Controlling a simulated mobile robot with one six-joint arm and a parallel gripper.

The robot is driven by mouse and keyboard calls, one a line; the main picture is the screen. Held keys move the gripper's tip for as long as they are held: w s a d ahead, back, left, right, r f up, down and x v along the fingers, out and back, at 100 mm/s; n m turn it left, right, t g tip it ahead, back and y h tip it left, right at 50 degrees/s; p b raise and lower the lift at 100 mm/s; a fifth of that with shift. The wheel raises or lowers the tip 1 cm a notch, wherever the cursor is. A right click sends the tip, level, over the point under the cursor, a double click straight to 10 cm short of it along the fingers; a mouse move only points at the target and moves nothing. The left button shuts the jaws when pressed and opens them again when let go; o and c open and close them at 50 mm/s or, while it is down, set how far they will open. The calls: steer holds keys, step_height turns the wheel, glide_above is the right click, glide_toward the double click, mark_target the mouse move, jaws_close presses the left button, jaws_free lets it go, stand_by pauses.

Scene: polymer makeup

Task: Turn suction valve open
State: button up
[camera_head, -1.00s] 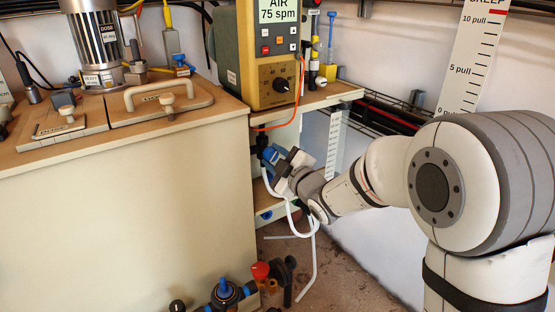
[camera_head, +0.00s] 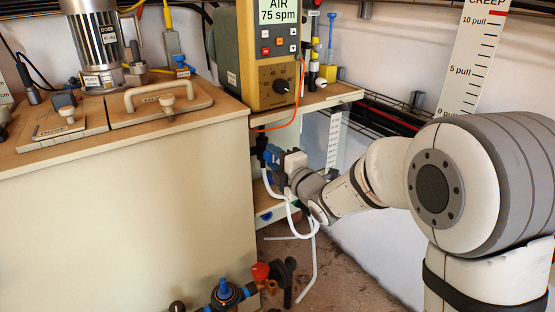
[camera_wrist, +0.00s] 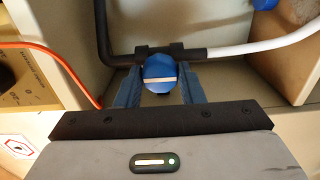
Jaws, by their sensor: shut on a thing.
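In the wrist view, a round blue valve knob (camera_wrist: 160,72) with a pale line across it sits in front of a black pipe fitting. The line runs nearly level, roughly along the pipe. My gripper (camera_wrist: 160,90) has one blue finger on each side of the knob and is shut on it. In the head view, my gripper (camera_head: 272,158) is at the recess right of the large beige cabinet, below the shelf. The knob cannot be told apart from the blue fingers there.
A white hose (camera_wrist: 260,42) leaves the fitting to the right, and a black tube (camera_wrist: 103,30) bends upward at the left. An orange cable (camera_wrist: 60,65) passes left of my gripper. In the head view, the pump box (camera_head: 268,60) stands above on the shelf.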

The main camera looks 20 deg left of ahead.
steer(key=shift+a+r, duration=0.1)
steer(key=shift+r, duration=0.05)
stand_by(0.3)
steer(key=o, duration=1)
steer(key=p+v, duration=0.2)
steer(key=v, duration=0.6)
